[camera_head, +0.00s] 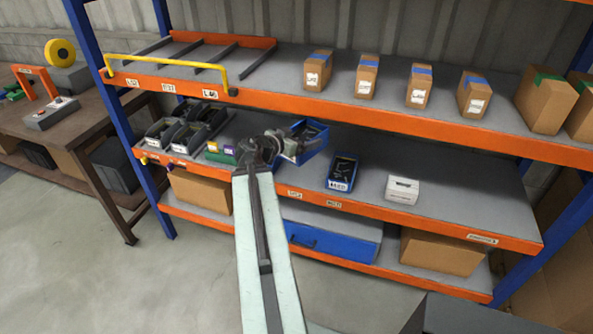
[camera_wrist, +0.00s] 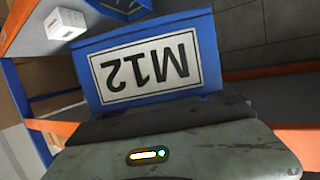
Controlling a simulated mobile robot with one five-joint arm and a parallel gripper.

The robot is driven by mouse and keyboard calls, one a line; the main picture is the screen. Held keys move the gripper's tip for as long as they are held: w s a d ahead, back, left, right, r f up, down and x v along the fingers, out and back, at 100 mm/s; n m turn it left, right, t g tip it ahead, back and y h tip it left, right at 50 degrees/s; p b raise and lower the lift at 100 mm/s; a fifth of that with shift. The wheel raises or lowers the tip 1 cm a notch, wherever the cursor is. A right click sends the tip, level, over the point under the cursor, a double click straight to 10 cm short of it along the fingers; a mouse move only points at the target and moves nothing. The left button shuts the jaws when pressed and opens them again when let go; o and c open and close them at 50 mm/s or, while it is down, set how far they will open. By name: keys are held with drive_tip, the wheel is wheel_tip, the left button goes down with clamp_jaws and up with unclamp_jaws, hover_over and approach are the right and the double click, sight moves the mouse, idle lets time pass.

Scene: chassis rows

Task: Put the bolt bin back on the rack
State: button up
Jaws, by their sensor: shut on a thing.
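My gripper (camera_head: 288,146) is shut on the blue bolt bin (camera_head: 313,143) at the bin's near left end. The bin is tilted in the picture and appears over the rack's middle shelf (camera_head: 378,150); I cannot tell its height above it. Its inside is mostly hidden. In the wrist view the bin's front (camera_wrist: 205,50) fills the middle, with an upside-down "M12" label. My gripper's dark jaw (camera_wrist: 165,118) lies against the bin's lower edge there. The rack has blue posts and orange beams (camera_head: 440,230).
Another dark blue bin (camera_head: 343,170) with dark contents and a white box (camera_head: 402,190) stand right on the middle shelf. Several dark bins (camera_head: 185,128) and a green box (camera_head: 219,152) stand left. Cartons (camera_head: 366,76) line the upper shelf.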

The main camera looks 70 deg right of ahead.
drive_tip(key=shift+a+r, duration=0.1)
drive_tip(key=shift+f+b, duration=0.25)
drive_tip(key=shift+b, duration=0.05)
drive_tip(key=w+d+f+b, duration=0.4)
drive_tip(key=d+f+b, duration=0.7)
drive_tip(key=d, duration=0.3)
wheel_tip(320, 180, down, 10)
drive_tip(key=b, duration=1)
drive_tip(key=shift+w+a, duration=0.1)
drive_tip(key=shift+r, duration=0.2)
